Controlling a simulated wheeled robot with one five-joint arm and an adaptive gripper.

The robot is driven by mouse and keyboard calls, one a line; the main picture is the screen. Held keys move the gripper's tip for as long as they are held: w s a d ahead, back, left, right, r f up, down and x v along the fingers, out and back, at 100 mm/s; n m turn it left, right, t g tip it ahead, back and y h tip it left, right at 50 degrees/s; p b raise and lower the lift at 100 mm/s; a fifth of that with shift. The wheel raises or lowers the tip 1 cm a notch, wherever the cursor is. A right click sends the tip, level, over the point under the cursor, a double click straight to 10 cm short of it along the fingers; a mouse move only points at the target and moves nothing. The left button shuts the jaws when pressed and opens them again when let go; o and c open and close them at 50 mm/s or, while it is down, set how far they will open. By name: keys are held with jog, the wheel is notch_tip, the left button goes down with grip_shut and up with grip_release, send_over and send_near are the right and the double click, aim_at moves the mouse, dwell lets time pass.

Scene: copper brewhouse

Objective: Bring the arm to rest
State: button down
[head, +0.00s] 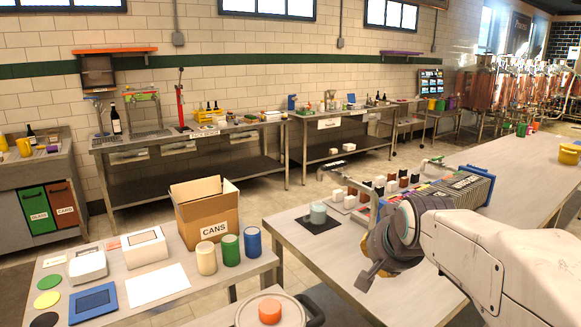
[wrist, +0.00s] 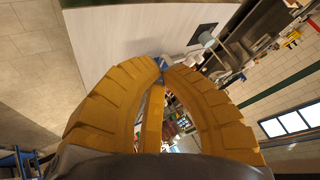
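My arm (head: 470,245) reaches in from the right edge of the head view. Its dark grey wrist end (head: 397,235) hangs in front of the long right table (head: 320,250). In the wrist view, the ridged yellow fingers of my gripper (wrist: 162,66) curve inward and their tips come together. A third yellow finger shows between them, and I see nothing held. The fingers are not clearly visible in the head view.
The right table carries a pale cup (head: 318,212) on a dark mat, several small blocks and a multicoloured case row (head: 462,186). The left table holds a CANS box (head: 207,212) and three cans. An orange-topped round container (head: 270,311) is at the bottom. Floor shows between the tables.

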jog(key=s+f+n+g, duration=0.1)
jog(key=s+f+n, duration=0.1)
jog(key=s, duration=0.7)
jog(key=s+f+n+g, duration=0.2)
jog(key=s+f, duration=0.2)
jog(key=s, duration=0.5)
jog(key=s+f+n+g, duration=0.2)
jog(key=s+f, duration=0.1)
jog(key=s, duration=0.6)
jog(key=shift+s+d+f+p, duration=0.15)
jog(key=shift+s+f+p, duration=0.05)
jog(key=shift+f+p, duration=0.25)
jog(key=shift+r, duration=0.1)
